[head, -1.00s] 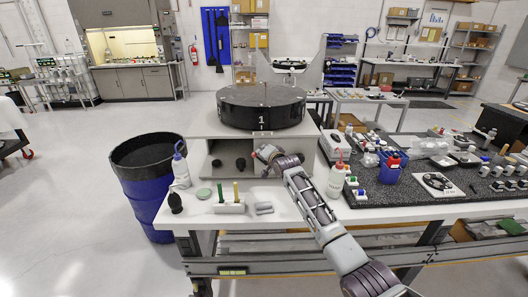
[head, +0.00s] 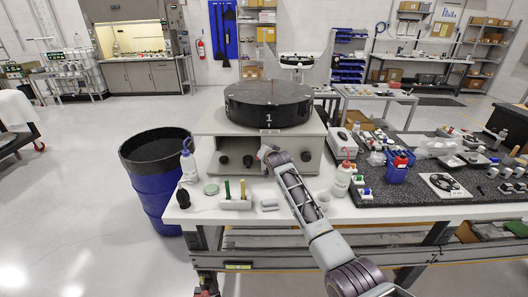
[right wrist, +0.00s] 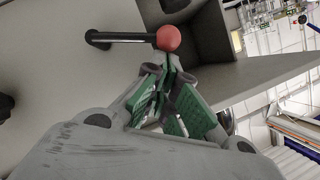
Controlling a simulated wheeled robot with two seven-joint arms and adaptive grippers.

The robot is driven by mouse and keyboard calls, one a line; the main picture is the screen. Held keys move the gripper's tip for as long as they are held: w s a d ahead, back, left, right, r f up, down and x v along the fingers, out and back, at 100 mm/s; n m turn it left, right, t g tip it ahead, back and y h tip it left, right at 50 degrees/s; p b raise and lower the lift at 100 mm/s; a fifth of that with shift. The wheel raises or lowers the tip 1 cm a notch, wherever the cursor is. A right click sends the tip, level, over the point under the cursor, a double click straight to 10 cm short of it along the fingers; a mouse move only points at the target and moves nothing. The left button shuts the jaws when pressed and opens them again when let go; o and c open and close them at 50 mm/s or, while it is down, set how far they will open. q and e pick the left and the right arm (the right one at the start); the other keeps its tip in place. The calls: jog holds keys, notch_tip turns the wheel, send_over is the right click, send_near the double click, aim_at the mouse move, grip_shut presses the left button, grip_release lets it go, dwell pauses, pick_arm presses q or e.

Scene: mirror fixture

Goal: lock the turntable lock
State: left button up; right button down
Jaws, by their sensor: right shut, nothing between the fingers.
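The black round turntable (head: 268,104), marked "1" at the front, sits on a grey box (head: 225,140) on the bench. The lock lever (right wrist: 132,38) shows in the right wrist view as a dark rod ending in a red ball knob (right wrist: 169,39). In the head view my arm hides the lever. My right gripper (head: 267,154) is at the box's front; it also shows in the right wrist view (right wrist: 166,78), with green-padded fingers shut and empty. Its fingertips are close to the knob; I cannot tell whether they touch. My left gripper is out of view.
On the bench stand a white bottle (head: 188,163), a small holder (head: 235,203) with upright sticks, a red-capped bottle (head: 343,177) and a white cup (head: 324,199). A cluttered black mat (head: 400,200) lies right. A blue barrel (head: 155,190) stands left.

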jog(key=shift+r, duration=0.1)
dwell(0.5)
jog(key=shift+w+d+r+p, duration=0.2)
jog(key=shift+d+r+p, duration=0.3)
jog(key=shift+r+p, duration=0.35)
jog(key=shift+w+d+r+p, duration=0.2)
jog(key=shift+d+r+p, duration=0.25)
jog(key=shift+r+p, duration=0.4)
jog(key=p+v, duration=0.2)
jog(key=v, duration=0.8)
jog(key=shift+a, duration=0.15)
